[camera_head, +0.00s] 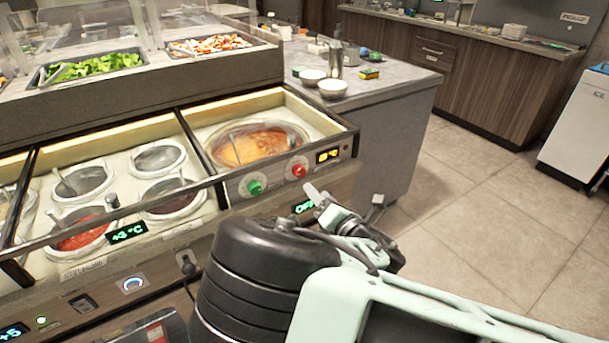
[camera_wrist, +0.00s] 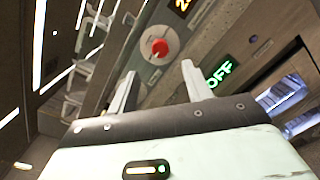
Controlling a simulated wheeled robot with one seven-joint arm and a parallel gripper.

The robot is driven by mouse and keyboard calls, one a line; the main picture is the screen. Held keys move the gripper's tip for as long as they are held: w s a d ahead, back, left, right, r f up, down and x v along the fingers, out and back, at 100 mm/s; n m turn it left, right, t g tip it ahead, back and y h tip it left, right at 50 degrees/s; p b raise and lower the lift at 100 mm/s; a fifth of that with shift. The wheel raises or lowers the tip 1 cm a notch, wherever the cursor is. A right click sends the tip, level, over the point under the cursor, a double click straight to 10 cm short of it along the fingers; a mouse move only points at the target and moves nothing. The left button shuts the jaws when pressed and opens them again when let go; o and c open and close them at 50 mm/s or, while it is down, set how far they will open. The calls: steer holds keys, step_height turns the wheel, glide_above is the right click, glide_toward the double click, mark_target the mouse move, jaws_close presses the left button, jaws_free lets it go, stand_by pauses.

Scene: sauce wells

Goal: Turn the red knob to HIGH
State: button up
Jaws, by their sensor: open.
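The red knob (camera_head: 298,171) sits on the front panel of the sauce well at the right end of the counter, right of a green knob (camera_head: 255,187). In the wrist view the red knob (camera_wrist: 159,47) shows on a pale round dial (camera_wrist: 156,40), ahead of my gripper and between the lines of its two fingers. My gripper (camera_wrist: 158,82) is open and empty, and its fingertips are apart from the knob. In the head view my gripper (camera_head: 318,193) is below and right of the red knob, partly hidden by my arm. The dial's markings are too small to read.
A small amber display (camera_head: 328,156) is right of the red knob. A green OFF display (camera_head: 304,207) is below the panel and also shows in the wrist view (camera_wrist: 219,73). An orange sauce pot (camera_head: 250,147) sits behind the knobs. The floor (camera_head: 470,220) at right is clear.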

mark_target(301, 174)
steer(key=x, duration=0.8)
steer(key=shift+w+p, duration=0.1)
steer(key=shift+p, duration=0.25)
steer(key=c, duration=1)
